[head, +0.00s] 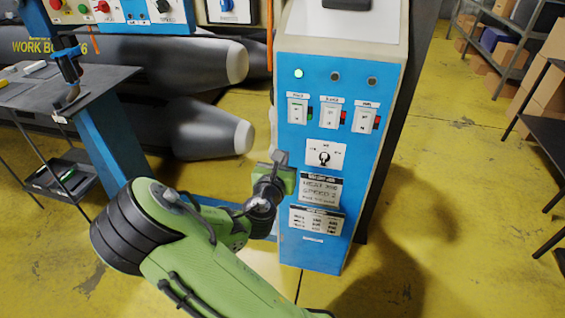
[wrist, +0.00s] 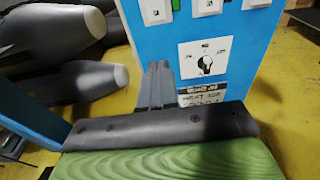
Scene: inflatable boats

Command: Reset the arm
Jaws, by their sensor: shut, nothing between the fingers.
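My green arm reaches up from the bottom of the head view, with its elbow at the left. My gripper (head: 281,158) is at the left edge of the blue control panel (head: 290,236). In the wrist view my gripper (wrist: 156,68) has its dark fingers together, with nothing between them, in front of the panel's left edge. I cannot tell whether the fingers touch the panel. A rotary knob (head: 324,157) on a white plate is to the right of the fingers; it also shows in the wrist view (wrist: 205,64).
Three switches (head: 331,114) sit above the knob, below a lit green lamp (head: 299,73). A dark worktable (head: 100,80) stands at left, before grey boat tubes (head: 200,128). Shelves with boxes (head: 492,50) are at right. Yellow floor (head: 440,200) is clear right of the panel.

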